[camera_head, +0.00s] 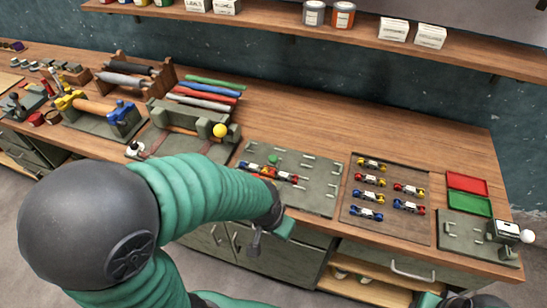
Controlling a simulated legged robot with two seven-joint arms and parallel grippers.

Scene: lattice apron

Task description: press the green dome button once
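A small green dome button (273,160) stands at the back left of a grey-green fixture plate (312,192) on the wooden bench. Red, yellow and blue pieces (267,172) lie in a row just in front of it. My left arm reaches in from the left, and its gripper (266,238) hangs at the bench's front edge, in front of the plate and apart from the button. Its finger opening cannot be made out. Only small parts of what seems to be my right arm show at the bottom edge; its fingers cannot be made out.
A brown board (385,226) with several small coloured assemblies lies right of the plate. Red (467,183) and green (470,205) trays and another fixture (463,236) are further right. A fixture with a yellow ball (220,130) stands left. A shelf (380,41) runs above.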

